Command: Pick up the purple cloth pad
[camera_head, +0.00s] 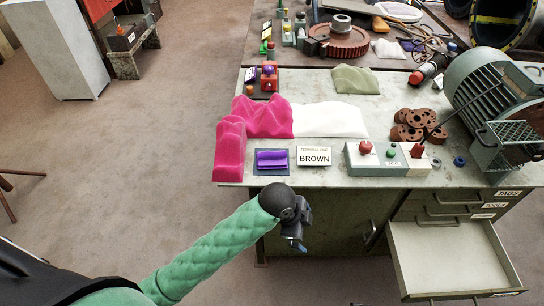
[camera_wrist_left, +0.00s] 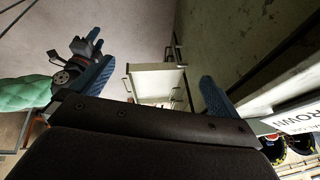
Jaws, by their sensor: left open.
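The purple cloth pad (camera_head: 271,158) lies on a dark blue mat (camera_head: 288,172) near the bench's front edge in the head view. My left gripper (camera_head: 299,240) hangs in front of the bench edge, below and slightly right of the pad, apart from it. In the left wrist view its two blue fingers stand wide apart with nothing between them (camera_wrist_left: 155,85). The pad does not show there. A second green-sleeved arm with a gripper (camera_wrist_left: 88,45), my right one, is at the left of the wrist view; its jaws are unclear.
Magenta wavy blocks (camera_head: 230,150) stand left of the pad, a white one (camera_head: 328,119) behind. The BROWN sign (camera_head: 314,156) and a button box (camera_head: 388,158) are to its right. An open drawer (camera_head: 450,260) juts out at lower right.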

